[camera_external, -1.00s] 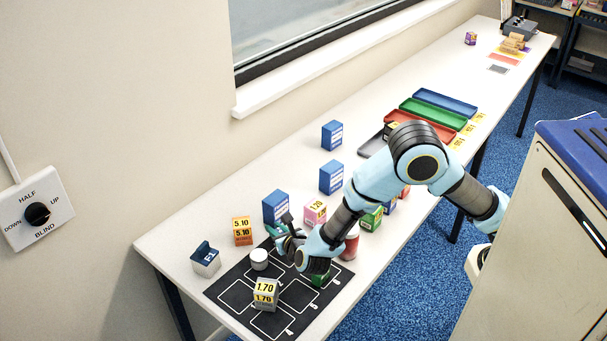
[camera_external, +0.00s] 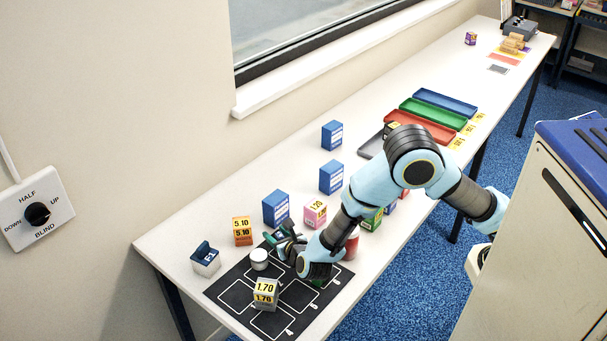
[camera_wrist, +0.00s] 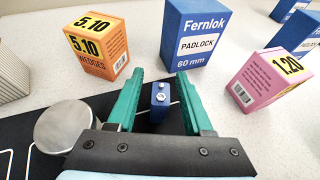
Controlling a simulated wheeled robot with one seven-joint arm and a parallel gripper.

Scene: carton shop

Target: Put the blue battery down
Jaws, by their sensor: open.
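The blue battery (camera_wrist: 160,104) stands upright between the green fingers of my gripper (camera_wrist: 161,92) in the wrist view. Its two metal terminals face up. The fingers are open, with a small gap showing on each side of the battery. It stands at the far edge of the black mat (camera_external: 235,295), close to a white grid line. In the external view my gripper (camera_external: 281,240) is low over the mat's far edge, and I cannot make out the battery there.
A white round tub (camera_external: 259,259) stands left of my gripper. Behind are an orange 5.10 box (camera_wrist: 97,45), a blue padlock box (camera_wrist: 195,35) and a pink 1.20 box (camera_wrist: 265,78). A 1.70 box (camera_external: 265,293) stands on the mat's front part.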

